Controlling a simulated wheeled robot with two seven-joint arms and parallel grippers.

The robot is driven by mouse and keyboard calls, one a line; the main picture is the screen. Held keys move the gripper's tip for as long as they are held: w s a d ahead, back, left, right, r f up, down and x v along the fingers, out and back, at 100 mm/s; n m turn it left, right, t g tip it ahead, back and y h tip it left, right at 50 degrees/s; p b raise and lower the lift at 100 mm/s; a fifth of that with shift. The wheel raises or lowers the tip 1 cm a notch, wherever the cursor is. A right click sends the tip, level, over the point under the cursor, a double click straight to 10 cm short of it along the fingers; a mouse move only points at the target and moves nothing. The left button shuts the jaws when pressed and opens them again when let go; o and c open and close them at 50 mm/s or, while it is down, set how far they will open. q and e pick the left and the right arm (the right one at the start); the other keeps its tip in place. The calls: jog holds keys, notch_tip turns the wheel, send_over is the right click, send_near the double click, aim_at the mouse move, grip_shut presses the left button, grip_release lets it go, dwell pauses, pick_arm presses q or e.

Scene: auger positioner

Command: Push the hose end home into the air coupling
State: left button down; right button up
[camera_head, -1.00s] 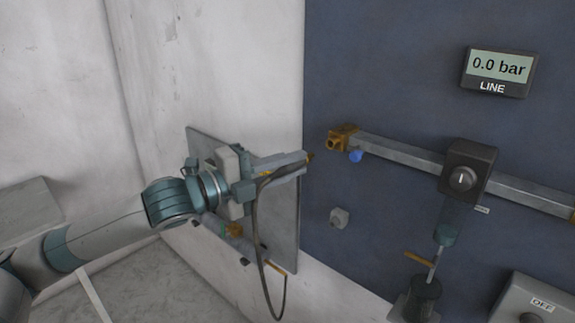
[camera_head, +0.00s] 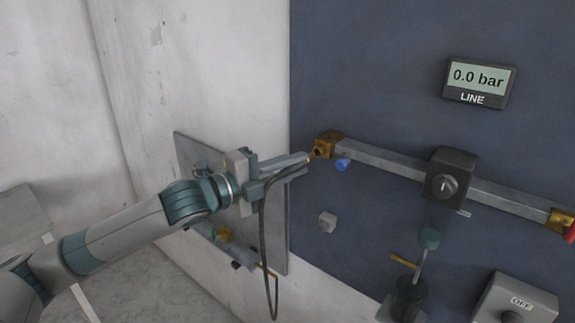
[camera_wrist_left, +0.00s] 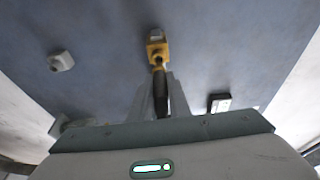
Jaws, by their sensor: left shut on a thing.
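The brass air coupling (camera_head: 325,147) sits at the left end of the grey pipe on the blue panel. My left gripper (camera_head: 302,161) is shut on the hose end, with the dark hose (camera_head: 264,240) hanging down in a loop below it. The brass tip of the hose end (camera_head: 309,157) points at the coupling and is very close to its mouth. In the left wrist view the coupling (camera_wrist_left: 157,48) is straight ahead of the hose end (camera_wrist_left: 160,90); whether they touch I cannot tell. My right gripper is not in view.
A blue part (camera_head: 342,165) hangs just below the coupling. A black valve box (camera_head: 450,174) sits on the grey pipe (camera_head: 390,160). The display (camera_head: 478,82) reads 0.0 bar. A grey knob (camera_head: 327,222) is lower on the panel, and an OFF switch box (camera_head: 518,300) is at lower right.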

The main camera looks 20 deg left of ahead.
pick_arm(q)
jog(key=shift+w+d, duration=0.15)
jog(key=shift+w, duration=0.2)
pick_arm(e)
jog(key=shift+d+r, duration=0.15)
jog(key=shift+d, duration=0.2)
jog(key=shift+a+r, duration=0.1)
pick_arm(q)
jog(key=shift+p, duration=0.3)
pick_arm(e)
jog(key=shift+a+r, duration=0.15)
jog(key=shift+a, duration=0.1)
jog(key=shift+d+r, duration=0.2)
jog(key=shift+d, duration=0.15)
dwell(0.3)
pick_arm(q)
jog(key=shift+p, duration=0.45)
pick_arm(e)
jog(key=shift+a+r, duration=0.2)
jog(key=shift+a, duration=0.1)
pick_arm(q)
jog(key=shift+w+d+p, duration=0.25)
jog(key=shift+w+p, duration=0.1)
jog(key=shift+w, duration=0.25)
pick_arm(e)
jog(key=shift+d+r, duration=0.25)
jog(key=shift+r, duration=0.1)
